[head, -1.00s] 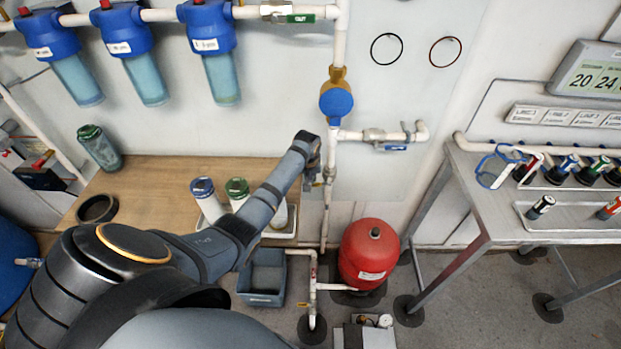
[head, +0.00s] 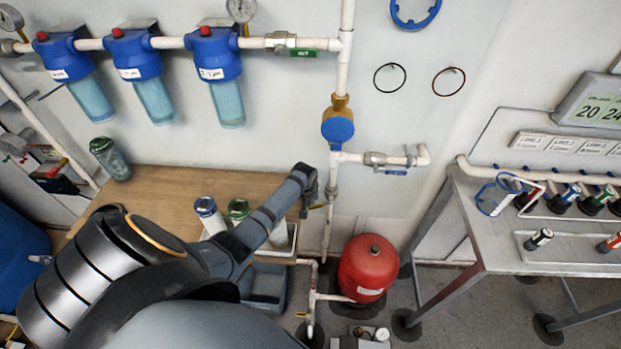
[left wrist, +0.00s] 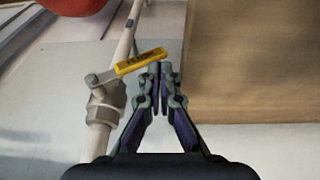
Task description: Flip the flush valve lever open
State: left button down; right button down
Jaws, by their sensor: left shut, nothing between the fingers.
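The flush valve lever (left wrist: 141,62) is a yellow labelled handle in the left wrist view. It points to the right from its grey valve body (left wrist: 105,103), crosswise to the white pipe (left wrist: 98,142). My left gripper (left wrist: 158,74) is shut and empty, its fingertips right at the lever's free end. I cannot tell whether they touch it. In the head view my left gripper (head: 311,203) is just left of the vertical pipe's valve (head: 331,192), and the lever is not clear there. My right gripper is not in view.
A wooden bench (head: 165,180) with bottles stands left of the pipe. A red tank (head: 367,268) stands on the floor below, at right. A side valve (head: 376,158) branches off the pipe. A metal table (head: 480,225) stands at the right.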

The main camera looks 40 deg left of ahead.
pick_arm(q)
jog(key=v, duration=1.1)
jog(key=shift+r, duration=0.4)
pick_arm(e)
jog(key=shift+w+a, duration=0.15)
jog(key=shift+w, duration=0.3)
pick_arm(q)
jog(key=shift+s, duration=0.15)
